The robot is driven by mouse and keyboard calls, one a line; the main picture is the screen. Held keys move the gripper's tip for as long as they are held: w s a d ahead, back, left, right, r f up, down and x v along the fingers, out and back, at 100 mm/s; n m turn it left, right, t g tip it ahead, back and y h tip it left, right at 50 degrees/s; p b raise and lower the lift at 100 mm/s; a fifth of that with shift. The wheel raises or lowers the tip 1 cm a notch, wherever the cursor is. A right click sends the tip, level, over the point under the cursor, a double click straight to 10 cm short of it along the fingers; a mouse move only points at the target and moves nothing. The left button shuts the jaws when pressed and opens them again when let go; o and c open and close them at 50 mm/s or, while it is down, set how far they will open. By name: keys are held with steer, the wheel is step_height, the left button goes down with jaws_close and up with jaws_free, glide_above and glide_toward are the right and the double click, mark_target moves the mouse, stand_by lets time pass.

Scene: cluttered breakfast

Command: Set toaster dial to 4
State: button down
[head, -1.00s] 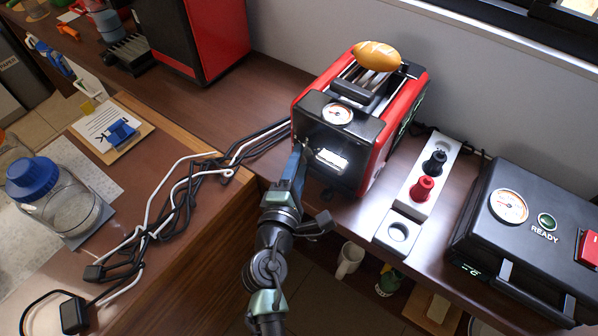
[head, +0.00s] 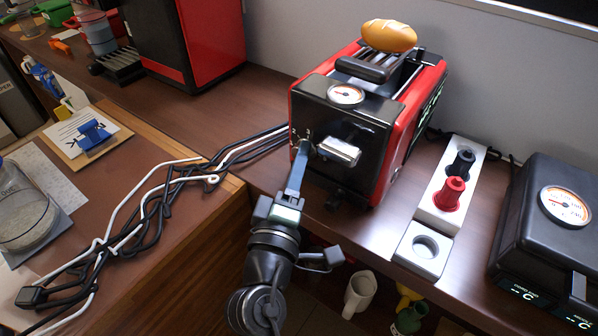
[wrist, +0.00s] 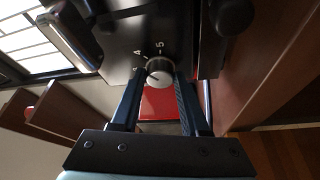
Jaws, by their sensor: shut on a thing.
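The red and black toaster (head: 335,115) stands on the wooden counter, with bread resting on its top. Its small silver dial (wrist: 160,72) shows in the wrist view, with a "4" at its upper left and a "5" at its upper right. I cannot clearly read where the dial's mark points. My gripper (wrist: 160,80) is shut on the dial, with one blue finger on each side. In the head view my gripper (head: 301,150) is at the left of the toaster's front face, and the dial is hidden there. A silver lever (head: 339,151) sits right beside it.
A white holder (head: 437,222) with red and black plugs stands right of the toaster. A black appliance (head: 525,210) with a gauge is farther right. Loose cables (head: 165,200) run across the counter at the left, close to my arm.

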stand_by(0.4)
steer(key=shift+c, duration=2.1)
jaws_free()
steer(key=b+v, duration=0.1)
steer(key=v, duration=1.2)
steer(key=shift+b, duration=0.4)
